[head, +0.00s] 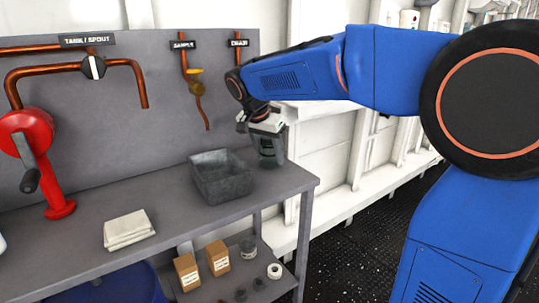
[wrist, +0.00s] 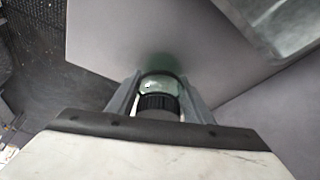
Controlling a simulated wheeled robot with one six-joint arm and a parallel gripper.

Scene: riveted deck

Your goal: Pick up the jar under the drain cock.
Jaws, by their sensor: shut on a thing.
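The jar (head: 269,150) is a greenish glass jar at the right end of the grey bench, below the pipe with the DRAIN sign (head: 239,43). My gripper (head: 262,128) is shut on it from above. In the wrist view the jar (wrist: 163,84) with its dark ribbed cap (wrist: 158,103) sits between the two fingers of my gripper (wrist: 159,92). The jar looks upright. Whether its base touches the bench is hard to tell. The drain cock itself is mostly hidden behind my blue arm.
A grey tray (head: 221,191) stands just left of the jar. A folded cloth (head: 128,229), a red hand pump (head: 52,175) and a yellow-handled sample cock (head: 195,82) are further left. Cartons (head: 187,271) and small items lie on the lower shelf. The bench edge is close on the right.

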